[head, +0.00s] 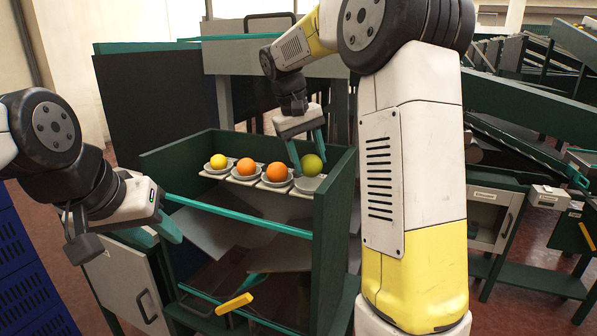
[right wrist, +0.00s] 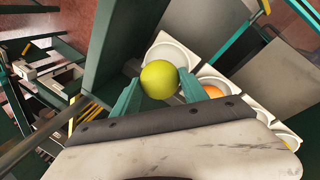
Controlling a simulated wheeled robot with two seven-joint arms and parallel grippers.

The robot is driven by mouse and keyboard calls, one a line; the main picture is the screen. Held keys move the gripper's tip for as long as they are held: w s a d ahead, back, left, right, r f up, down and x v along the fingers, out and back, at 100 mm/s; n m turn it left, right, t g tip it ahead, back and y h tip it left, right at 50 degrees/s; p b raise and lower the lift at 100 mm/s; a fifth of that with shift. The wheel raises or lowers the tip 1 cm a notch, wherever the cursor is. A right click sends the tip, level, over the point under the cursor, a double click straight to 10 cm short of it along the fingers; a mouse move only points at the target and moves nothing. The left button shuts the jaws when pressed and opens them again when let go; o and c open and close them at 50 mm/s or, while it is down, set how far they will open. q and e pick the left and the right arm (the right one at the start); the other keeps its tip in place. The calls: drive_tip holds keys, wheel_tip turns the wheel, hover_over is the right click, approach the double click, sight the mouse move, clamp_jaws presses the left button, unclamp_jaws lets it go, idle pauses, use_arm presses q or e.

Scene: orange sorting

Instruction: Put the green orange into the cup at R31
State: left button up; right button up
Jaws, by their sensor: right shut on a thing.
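The green orange (head: 312,165) is yellow-green and sits between the fingers of my right gripper (head: 307,158). In the right wrist view the green orange (right wrist: 159,80) lies between the teal fingertips of my right gripper (right wrist: 159,90), which is shut on it. A pale round cup (head: 308,185) at the right end of the row is just below the orange; the cup also shows behind it in the right wrist view (right wrist: 178,52). I cannot tell whether orange and cup touch. My left gripper (head: 165,226) is left of the rack, holding nothing visible; its opening is unclear.
The green rack (head: 332,210) has side walls close to the right-end cup. The other cups hold a yellow orange (head: 218,161) and two orange ones (head: 246,167) (head: 277,172). A teal bar (head: 240,216) crosses the rack front. A yellow-handled thing (head: 234,303) is below.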

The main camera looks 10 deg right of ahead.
sight(309, 171)
drive_tip(key=shift+a+x, duration=0.2)
drive_tip(key=shift+x, duration=0.65)
drive_tip(key=shift+a+x, duration=0.15)
drive_tip(key=shift+x, duration=0.7)
drive_tip(key=shift+f, duration=0.2)
drive_tip(key=o, duration=1.1)
drive_tip(key=shift+o, duration=0.2)
drive_tip(key=v, duration=0.4)
drive_tip(key=shift+a+r, duration=0.1)
drive_tip(key=shift+r, duration=0.25)
drive_tip(key=s+a, duration=0.2)
drive_tip(key=a, duration=1)
drive_tip(key=shift+s+r, duration=0.2)
drive_tip(key=shift+s, duration=0.05)
